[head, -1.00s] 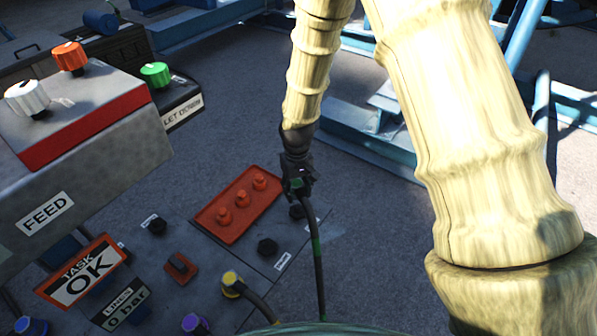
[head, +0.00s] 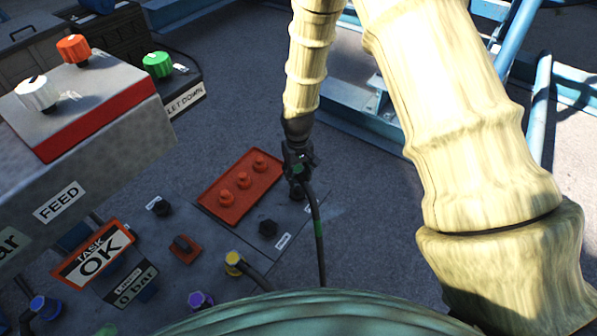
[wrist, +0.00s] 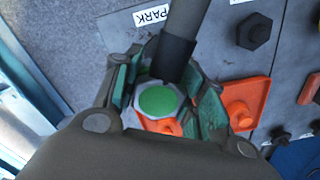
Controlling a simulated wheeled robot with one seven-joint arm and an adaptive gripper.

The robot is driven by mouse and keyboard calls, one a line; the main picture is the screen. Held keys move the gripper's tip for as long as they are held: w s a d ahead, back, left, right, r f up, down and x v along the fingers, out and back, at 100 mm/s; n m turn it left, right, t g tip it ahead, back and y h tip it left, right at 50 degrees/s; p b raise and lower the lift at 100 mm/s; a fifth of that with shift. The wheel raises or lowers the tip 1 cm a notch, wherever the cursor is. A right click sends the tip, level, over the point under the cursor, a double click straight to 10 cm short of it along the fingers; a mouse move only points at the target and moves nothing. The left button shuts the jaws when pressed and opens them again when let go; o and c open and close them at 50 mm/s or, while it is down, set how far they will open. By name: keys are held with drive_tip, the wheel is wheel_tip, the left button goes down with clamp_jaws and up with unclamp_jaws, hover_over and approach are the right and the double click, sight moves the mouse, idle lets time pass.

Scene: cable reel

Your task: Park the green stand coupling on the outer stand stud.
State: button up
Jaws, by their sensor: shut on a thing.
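My gripper (head: 298,160) is shut on the green stand coupling, which shows in the wrist view as a grey hexagonal body with a green face (wrist: 158,100) between the fingers. A dark hose runs from the coupling; in the head view it has a green band (head: 319,229). A black stud (head: 297,193) at the panel's right edge, likely the outer stand stud, shows just below my gripper. A PARK label (wrist: 152,14) lies beside the coupling in the wrist view. The coupling hides the panel beneath it, so I cannot tell whether it touches the stud.
A red plate with several pegs (head: 208,205) lies left of my gripper. Another black hexagonal stud (head: 268,228) stands below it, near a yellow coupling (head: 234,262) with a hose. The red-trimmed control box (head: 100,125) rises at left. Blue framing (head: 375,110) stands behind the arm.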

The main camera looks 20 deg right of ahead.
sight(298, 190)
wheel_tip(298, 190, down, 4)
drive_tip(key=b, duration=0.2)
drive_tip(key=shift+f+b, duration=0.1)
drive_tip(key=shift+b, duration=0.3)
drive_tip(key=shift+f, duration=1)
drive_tip(key=shift+s, duration=0.15)
drive_tip(key=shift+f, duration=0.4)
drive_tip(key=o, duration=1.2)
wheel_tip(298, 190, up, 12)
